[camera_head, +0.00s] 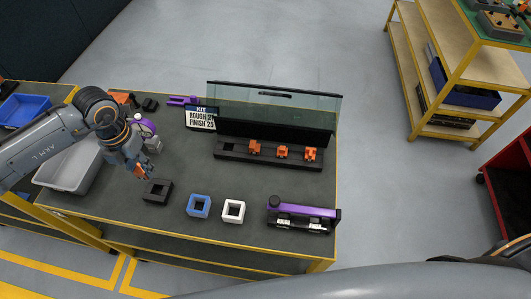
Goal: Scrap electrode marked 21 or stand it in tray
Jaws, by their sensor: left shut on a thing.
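My left gripper (141,176) points down over the left part of the table, just above and left of a black square block. It is shut on a small orange-copper piece (139,171), apparently an electrode, mostly hidden by the fingers; no mark on it is readable. A long black tray (229,152) with a raised clear cover behind it lies at the back. Three orange electrodes (283,152) stand in its middle and right part; its left end looks empty. A kit sign (200,117) reads "ROUGH" and "FINISH 25"; the rough number is unclear. My right gripper is out of view.
A grey bin (48,179) stands left of the gripper, a blue bin (22,108) farther left. Black (148,197), blue (199,213) and white (233,217) square blocks with openings line the front. A purple-and-black device (303,210) sits front right. The table's middle is clear.

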